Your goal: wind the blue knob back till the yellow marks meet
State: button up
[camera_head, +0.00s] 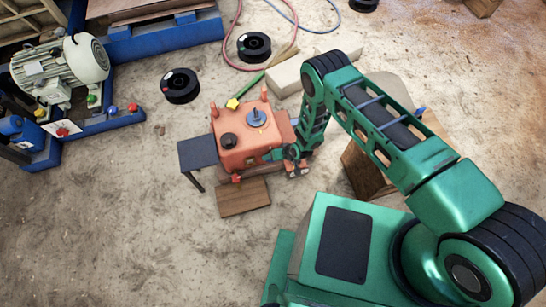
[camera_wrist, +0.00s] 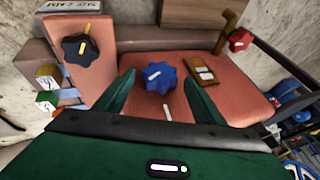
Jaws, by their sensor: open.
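In the wrist view a blue lobed knob (camera_wrist: 160,76) sits on a salmon-red panel (camera_wrist: 120,112). A short pale mark (camera_wrist: 153,75) lies on the knob's face, left of its middle. Another pale mark (camera_wrist: 167,111) is on the panel just below the knob. The two marks are apart and do not line up. My gripper (camera_wrist: 160,84) is open, one green finger on each side of the knob; I cannot tell whether they touch it. In the head view my gripper (camera_head: 276,154) is at the near right side of the orange crusher (camera_head: 242,150), and hides the knob.
A black knob (camera_wrist: 80,48) with a yellow mark stands upper left in the wrist view; a red knob (camera_wrist: 240,39) is at upper right. In the head view, black reels (camera_head: 181,86), a motor (camera_head: 60,68) and a wooden block (camera_head: 243,198) surround the crusher. Bare floor lies at lower left.

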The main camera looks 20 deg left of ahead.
jog(key=shift+w+a+f, duration=0.1)
jog(key=shift+a+f, duration=0.1)
jog(key=shift+f, duration=0.25)
jog(key=c, duration=1.1)
jog(key=shift+o, duration=0.2)
jog(key=shift+a, duration=0.25)
